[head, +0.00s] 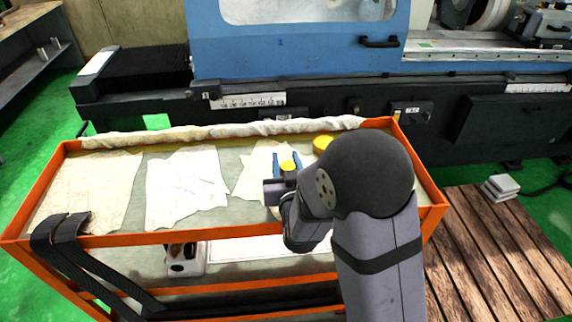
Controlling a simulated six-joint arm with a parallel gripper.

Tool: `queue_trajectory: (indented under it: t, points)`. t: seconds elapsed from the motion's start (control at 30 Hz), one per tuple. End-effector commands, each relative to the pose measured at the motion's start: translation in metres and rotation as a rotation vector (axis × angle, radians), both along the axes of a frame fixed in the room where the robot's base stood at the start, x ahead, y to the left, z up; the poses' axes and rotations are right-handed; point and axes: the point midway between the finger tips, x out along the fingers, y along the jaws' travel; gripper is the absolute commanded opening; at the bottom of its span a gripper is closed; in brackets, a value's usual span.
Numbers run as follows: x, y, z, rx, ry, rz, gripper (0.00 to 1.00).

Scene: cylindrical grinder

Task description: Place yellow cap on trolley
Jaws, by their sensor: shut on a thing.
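My gripper (287,162) is over the right half of the orange trolley (190,240), its blue fingers pointing toward the far side. It is shut on a small yellow cap (287,166), which shows between the fingers. The cap is above a white cloth on the trolley's top; I cannot tell whether it touches the cloth. A second, larger yellow round thing (322,143) is on the trolley top to the right of my gripper, partly hidden by my arm. My arm also hides the trolley's front right part.
Pale cloths (187,181) lie flat on the trolley top, and a rolled cloth (220,132) lies along its back edge. Black straps (70,245) hang over the front left rim. The blue and black grinder (290,55) stands behind. A wooden pallet (490,240) is on the right.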

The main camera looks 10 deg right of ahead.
Motion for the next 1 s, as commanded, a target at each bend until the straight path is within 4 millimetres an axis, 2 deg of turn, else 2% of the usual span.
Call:
queue_trajectory:
  t: [0.17,0.43,0.47,0.53,1.0]
  points:
    - [0.0,0.0,-0.014,-0.001,0.001,0.0,0.11]
    - [0.0,0.0,-0.016,0.0,-0.002,0.001,0.11]
    - [0.0,0.0,-0.016,0.0,-0.002,0.001,0.34]
    - [0.0,0.0,-0.016,0.0,-0.002,0.001,0.51]
    - [0.0,0.0,-0.022,0.0,0.002,0.001,0.51]
